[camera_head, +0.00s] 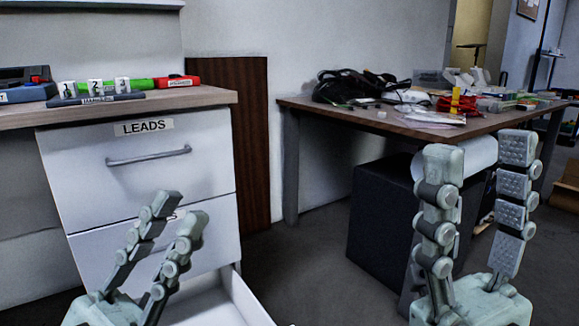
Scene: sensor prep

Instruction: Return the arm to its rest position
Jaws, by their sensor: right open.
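My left gripper (179,209) is at the lower left, in front of the white drawer cabinet (75,180). Its two fingers point up and stand apart, with nothing seen between them. My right gripper (479,156) is at the lower right, in front of the back table. Its fingers point up, wide apart, and are empty. A pale rounded thing (478,158) shows behind and between them. Both arms are mostly below the picture.
An open, empty-looking drawer (235,300) sticks out low at the cabinet. The drawer labelled LEADS (160,180) is shut. The back table (310,103) is cluttered, with a black box (372,215) below.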

